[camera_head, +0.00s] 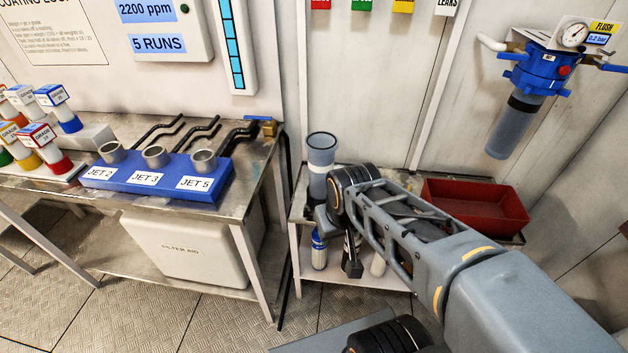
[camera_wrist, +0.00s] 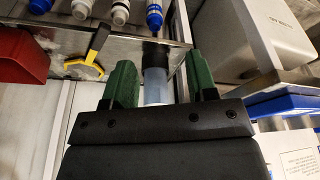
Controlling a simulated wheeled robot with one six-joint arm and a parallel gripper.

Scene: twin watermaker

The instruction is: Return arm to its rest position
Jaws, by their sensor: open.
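My arm (camera_head: 420,225) reaches from the lower right of the head view toward a small metal stand. My gripper (camera_wrist: 161,76) is open, with its two green fingers apart in the wrist view. A translucent, bluish cylinder with a black band (camera_wrist: 157,82) shows between the fingers, with gaps on both sides; I cannot tell its depth from them. In the head view a similar clear cylinder (camera_head: 321,160) stands upright on the stand, beside my wrist. My gripper's fingers are hidden there.
A red tray (camera_head: 478,207) sits on the stand (camera_head: 299,207), right of my arm. Bottles (camera_head: 319,250) stand on its lower shelf. A bench at left holds a blue jet block (camera_head: 160,182) above a white bin (camera_head: 190,248). A blue filter housing with gauge (camera_head: 540,70) hangs at upper right.

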